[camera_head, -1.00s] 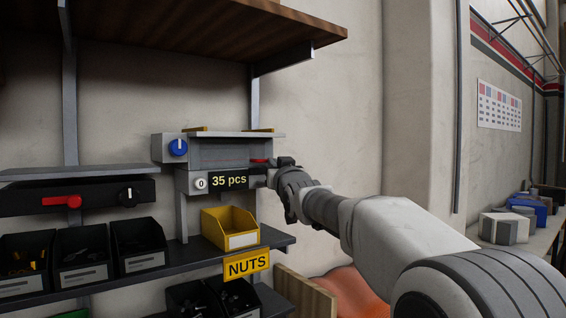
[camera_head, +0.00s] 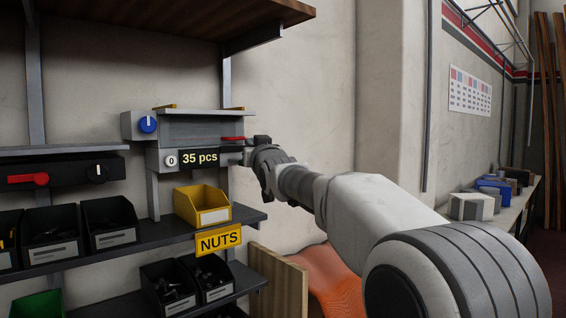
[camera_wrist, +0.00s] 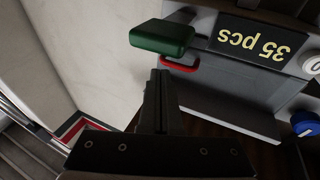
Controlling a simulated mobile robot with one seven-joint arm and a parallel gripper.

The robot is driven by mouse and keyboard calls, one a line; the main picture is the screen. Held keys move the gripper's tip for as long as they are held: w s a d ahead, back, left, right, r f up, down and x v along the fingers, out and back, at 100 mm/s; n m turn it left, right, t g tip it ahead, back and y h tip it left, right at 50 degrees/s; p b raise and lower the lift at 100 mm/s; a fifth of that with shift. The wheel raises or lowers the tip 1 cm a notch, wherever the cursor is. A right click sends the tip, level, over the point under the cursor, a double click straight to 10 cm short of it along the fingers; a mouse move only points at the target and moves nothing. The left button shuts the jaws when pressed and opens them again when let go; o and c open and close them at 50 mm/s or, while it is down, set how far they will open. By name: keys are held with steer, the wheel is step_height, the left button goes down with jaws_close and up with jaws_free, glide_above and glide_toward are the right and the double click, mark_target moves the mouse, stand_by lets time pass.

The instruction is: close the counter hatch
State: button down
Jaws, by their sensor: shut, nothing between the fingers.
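The counter (camera_head: 203,113) is a grey wall unit with a yellow "35 pcs" display (camera_head: 200,158). A grey panel, apparently its hatch (camera_head: 195,130), spans the front above the display. It also shows in the wrist view (camera_wrist: 235,105), upside down; I cannot tell whether it sits fully flush. A red handle (camera_head: 234,139) is at the unit's right end, also in the wrist view (camera_wrist: 180,66). My gripper (camera_head: 250,149) is shut and empty, just right of the red handle. Its fingertips (camera_wrist: 160,75) appear close to the handle; contact cannot be told.
A green block-like handle (camera_wrist: 162,37) lies beyond my fingertips. A blue knob (camera_head: 148,124) is at the unit's left end. A yellow bin (camera_head: 205,203) stands on the shelf below, with black bins to the left. A wooden shelf (camera_head: 200,18) overhangs above.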

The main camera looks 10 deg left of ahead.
steer(key=s+d+f+m+g+h+b, duration=0.1)
steer(key=s+d+f+m+g+h, duration=0.2)
steer(key=s+d+f, duration=0.85)
steer(key=s+d+f+m+g+h+b, duration=0.1)
steer(key=s+d+f+g+h+b, duration=0.15)
steer(key=s+d+f+h, duration=0.75)
steer(key=s+d+f+g+y, duration=0.1)
steer(key=s+d+f+g, duration=0.1)
steer(key=s, duration=0.5)
steer(key=s+d+f+m+g+y, duration=0.1)
steer(key=s+d+f+g, duration=0.1)
steer(key=s+d+f, duration=0.3)
steer(key=s+d+f+g+y+p, duration=0.1)
steer(key=s+d+f+g, duration=0.2)
steer(key=s+f, duration=0.3)
steer(key=s, duration=0.4)
steer(key=shift+s+d+f+y, duration=0.2)
steer(key=shift+d+f+y, duration=0.1)
steer(key=shift+f+y, duration=0.1)
